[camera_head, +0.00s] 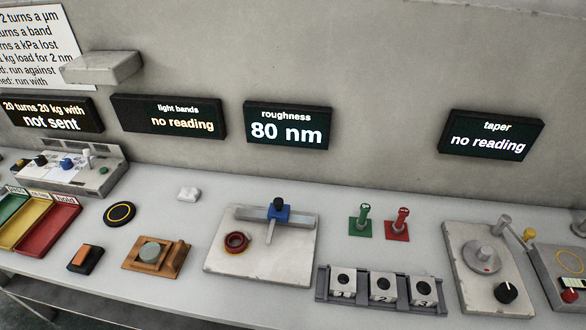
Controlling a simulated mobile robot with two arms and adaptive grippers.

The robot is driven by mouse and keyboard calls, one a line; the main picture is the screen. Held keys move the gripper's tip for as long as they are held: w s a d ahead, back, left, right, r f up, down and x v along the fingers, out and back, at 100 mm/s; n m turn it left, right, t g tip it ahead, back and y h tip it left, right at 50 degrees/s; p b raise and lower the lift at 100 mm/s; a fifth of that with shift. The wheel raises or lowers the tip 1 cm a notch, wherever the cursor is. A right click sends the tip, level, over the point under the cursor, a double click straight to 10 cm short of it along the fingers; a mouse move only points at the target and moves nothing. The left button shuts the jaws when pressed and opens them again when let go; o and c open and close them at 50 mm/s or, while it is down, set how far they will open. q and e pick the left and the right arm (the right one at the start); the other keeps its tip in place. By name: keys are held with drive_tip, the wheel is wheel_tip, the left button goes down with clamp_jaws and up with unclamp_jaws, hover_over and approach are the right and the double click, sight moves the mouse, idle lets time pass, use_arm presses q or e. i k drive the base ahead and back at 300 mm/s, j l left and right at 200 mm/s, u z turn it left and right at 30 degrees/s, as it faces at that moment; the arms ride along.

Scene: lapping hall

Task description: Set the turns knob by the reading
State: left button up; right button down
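A grey control box (108,183) stands at the left back of the bench. It carries a black knob (41,160), a blue knob (67,163), a white lever (88,157) and a small green button (104,170). Its labels are too small to read, so I cannot tell which is the turns knob. The display above (45,114) reads "20 turns 20 kg with" and "not sent". The roughness display (288,126) reads "80 nm". The light bands display (172,117) and the taper display (491,135) both read "no reading". Neither of my grippers is in view.
A wall sheet (40,45), partly cut off, lists turns rules. Green, yellow and red trays (48,232) lie front left. A pale plate (225,262) bears a blue-headed gauge and a red ring. A rack (322,285) holds three numbered blocks. A plate with a disc (455,235) stands right.

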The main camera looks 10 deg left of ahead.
sight(40, 160)
drive_tip(key=u, duration=1.85)
